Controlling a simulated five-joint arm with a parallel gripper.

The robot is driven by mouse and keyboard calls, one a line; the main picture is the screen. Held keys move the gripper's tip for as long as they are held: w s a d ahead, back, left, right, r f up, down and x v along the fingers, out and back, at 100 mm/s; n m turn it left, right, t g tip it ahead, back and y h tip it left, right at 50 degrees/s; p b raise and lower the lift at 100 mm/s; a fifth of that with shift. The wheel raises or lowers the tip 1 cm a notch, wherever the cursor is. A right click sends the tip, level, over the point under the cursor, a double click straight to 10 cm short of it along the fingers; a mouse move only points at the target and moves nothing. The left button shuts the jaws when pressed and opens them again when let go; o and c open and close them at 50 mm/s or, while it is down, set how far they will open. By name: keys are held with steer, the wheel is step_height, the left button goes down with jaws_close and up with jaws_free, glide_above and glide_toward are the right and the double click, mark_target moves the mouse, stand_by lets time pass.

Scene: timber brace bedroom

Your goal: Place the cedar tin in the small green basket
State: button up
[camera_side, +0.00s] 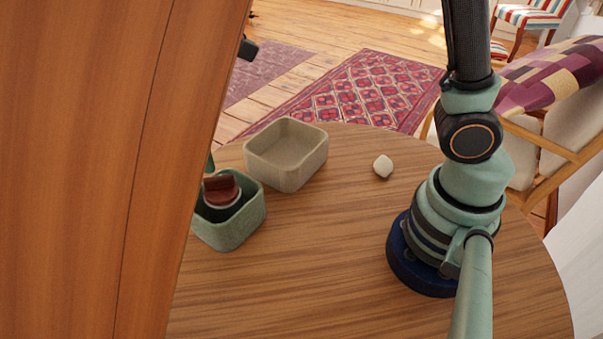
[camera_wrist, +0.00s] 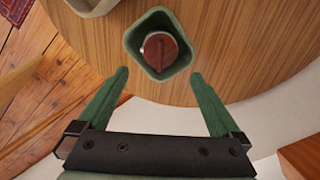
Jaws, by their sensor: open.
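The small green basket (camera_side: 238,229) stands on the round wooden table, partly hidden at its left by a large wooden panel in the side view. The cedar tin (camera_side: 222,190), with a reddish-brown lid and a pale body, is inside this basket. In the wrist view the tin (camera_wrist: 160,49) shows from above within the green basket (camera_wrist: 183,72). My gripper (camera_wrist: 160,75) is open, its two green fingers apart and empty, with the basket just beyond the fingertips. In the side view my gripper is mostly hidden behind the panel.
A larger beige basket (camera_side: 310,165) stands empty beside the green one. A small pale stone-like object (camera_side: 383,166) lies on the table (camera_side: 330,250). The wooden panel (camera_side: 110,170) blocks the left of the side view. The table front is clear.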

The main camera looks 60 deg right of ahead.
steer(key=shift+d+r, duration=0.25)
steer(key=shift+r, duration=0.15)
steer(key=s+d+r+m+t, duration=0.2)
steer(key=s+d+m, duration=0.2)
steer(key=d, duration=0.4)
steer(key=s+d+r+m+t, duration=0.3)
steer(key=s+d+m, duration=0.1)
steer(key=d, duration=0.3)
steer(key=shift+s+d+r+m+t, duration=0.25)
steer(key=shift+s+d+m+t, duration=0.1)
steer(key=shift+m, duration=0.35)
